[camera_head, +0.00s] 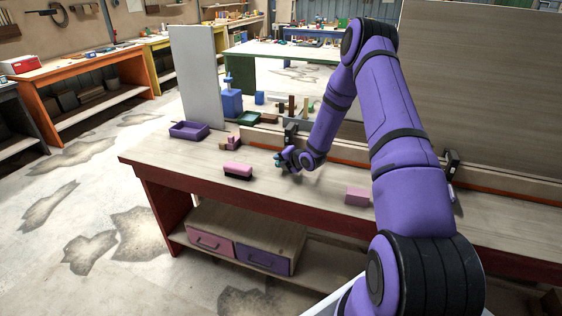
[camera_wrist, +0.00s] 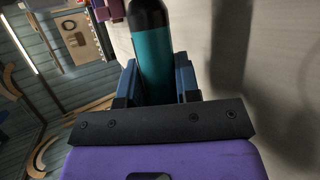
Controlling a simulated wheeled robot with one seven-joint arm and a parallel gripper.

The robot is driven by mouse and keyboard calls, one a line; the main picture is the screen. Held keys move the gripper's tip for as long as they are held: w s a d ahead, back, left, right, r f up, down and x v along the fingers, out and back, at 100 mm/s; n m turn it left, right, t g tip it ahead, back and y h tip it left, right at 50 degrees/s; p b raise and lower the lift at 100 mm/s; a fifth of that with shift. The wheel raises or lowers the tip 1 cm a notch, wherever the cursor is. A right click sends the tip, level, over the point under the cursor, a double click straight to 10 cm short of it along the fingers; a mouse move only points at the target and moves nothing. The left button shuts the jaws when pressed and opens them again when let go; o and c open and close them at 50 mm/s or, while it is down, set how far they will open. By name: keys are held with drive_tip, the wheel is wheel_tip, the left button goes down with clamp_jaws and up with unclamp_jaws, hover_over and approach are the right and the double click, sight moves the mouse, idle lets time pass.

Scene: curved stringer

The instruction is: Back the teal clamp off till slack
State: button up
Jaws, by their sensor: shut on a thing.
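The teal clamp shows in the wrist view as a teal handle (camera_wrist: 153,62) with a black end, standing between the two blue fingers. My gripper (camera_wrist: 157,80) is shut on this handle. In the head view my gripper (camera_head: 287,160) is at the back part of the bench, with a small bit of teal (camera_head: 278,159) at its tip. Most of the clamp is hidden there by my gripper and the distance. I cannot tell how tight the clamp is. A long curved wooden strip with an orange-red edge (camera_head: 346,152) runs along the bench behind my gripper.
On the wooden bench (camera_head: 330,187), a pink block with a dark underside (camera_head: 238,171) lies left of my gripper and another pink block (camera_head: 357,196) lies to the right. A purple tray (camera_head: 189,130) is at the left end. A dark clamp (camera_head: 452,163) stands at right.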

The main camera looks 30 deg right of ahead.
drive_tip(key=n+g+h, duration=0.1)
drive_tip(key=g+h, duration=0.1)
drive_tip(key=g, duration=0.2)
drive_tip(key=shift+a+g+h, duration=0.1)
drive_tip(key=shift+g+h, duration=0.2)
drive_tip(key=shift+h, duration=0.1)
drive_tip(key=g+h, duration=0.1)
drive_tip(key=g, duration=0.1)
drive_tip(key=n+g+h, duration=0.1)
drive_tip(key=g+h, duration=0.1)
drive_tip(key=shift+n+g+h, duration=0.3)
drive_tip(key=shift+g, duration=0.1)
drive_tip(key=n+g+h, duration=0.1)
drive_tip(key=g+h, duration=0.2)
drive_tip(key=g, duration=0.1)
drive_tip(key=shift+h, duration=0.4)
drive_tip(key=n+g+h, duration=0.1)
drive_tip(key=g+h, duration=0.2)
drive_tip(key=g, duration=0.1)
drive_tip(key=shift+n+h, duration=0.4)
drive_tip(key=shift+g, duration=0.3)
drive_tip(key=o, duration=0.9)
drive_tip(key=v, duration=1)
drive_tip(key=shift+w+a, duration=0.2)
drive_tip(key=shift+a, duration=0.1)
